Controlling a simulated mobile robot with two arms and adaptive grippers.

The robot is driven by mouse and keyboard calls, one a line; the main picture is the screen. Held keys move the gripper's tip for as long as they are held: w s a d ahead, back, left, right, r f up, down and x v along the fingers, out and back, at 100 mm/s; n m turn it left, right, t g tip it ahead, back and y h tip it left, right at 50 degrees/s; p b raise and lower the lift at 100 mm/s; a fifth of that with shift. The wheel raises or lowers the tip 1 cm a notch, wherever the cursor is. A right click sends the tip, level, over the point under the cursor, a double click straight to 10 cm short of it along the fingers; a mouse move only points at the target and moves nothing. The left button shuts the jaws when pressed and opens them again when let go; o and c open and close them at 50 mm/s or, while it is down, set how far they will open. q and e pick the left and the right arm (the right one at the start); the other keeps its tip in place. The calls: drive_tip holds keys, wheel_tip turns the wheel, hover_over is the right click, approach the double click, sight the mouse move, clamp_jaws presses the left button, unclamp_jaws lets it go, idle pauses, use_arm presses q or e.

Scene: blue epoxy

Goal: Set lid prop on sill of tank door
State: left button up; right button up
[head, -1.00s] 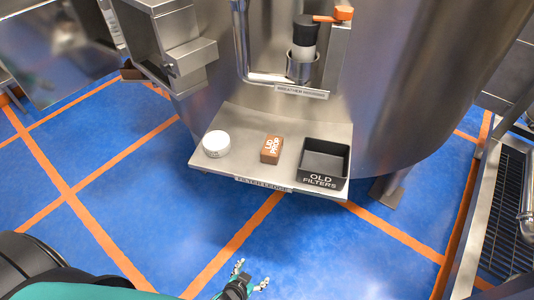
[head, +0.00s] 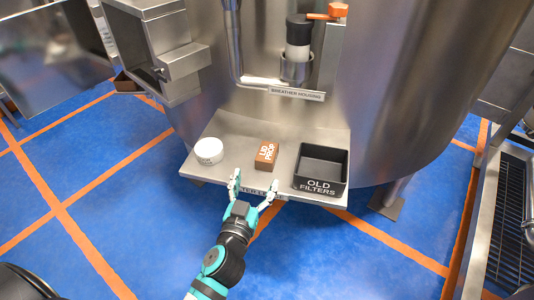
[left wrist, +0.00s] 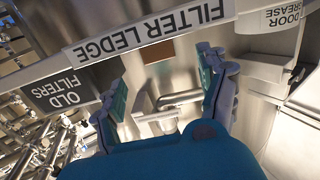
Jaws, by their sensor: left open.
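The lid prop (head: 266,155), a small brown block with white lettering, sits on the steel filter ledge (head: 232,128) between a white tub and a black tray. In the left wrist view its brown face (left wrist: 157,52) shows between the fingers, just beyond the ledge's label strip. My left gripper (head: 255,182) is open and empty at the ledge's front edge, just short of the lid prop, with its fingers pointing at it. A steel box-shaped opening (head: 150,45) with a projecting shelf (head: 185,62) is at the upper left; I cannot tell for certain that it is the tank door.
The black tray (head: 320,168) marked OLD FILTERS stands right of the lid prop. The white tub (head: 209,151) stands left, labelled DOOR GREASE in the left wrist view (left wrist: 283,17). The breather housing (head: 297,65) rises behind. The floor before the ledge is clear.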

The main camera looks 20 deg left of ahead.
sight(267, 151)
use_arm(q)
drive_tip(key=w, duration=0.4)
drive_tip(key=w+p, duration=0.1)
drive_tip(key=w, duration=0.2)
drive_tip(key=w+f, duration=0.1)
drive_tip(key=w, duration=0.3)
drive_tip(key=shift+w+a+p, duration=0.2)
drive_tip(key=shift+w+p, duration=0.15)
drive_tip(key=shift+p, duration=0.05)
drive_tip(key=shift+s+r, duration=0.1)
drive_tip(key=c, duration=1.3)
drive_tip(key=shift+c, duration=0.7)
drive_tip(key=shift+r, duration=0.15)
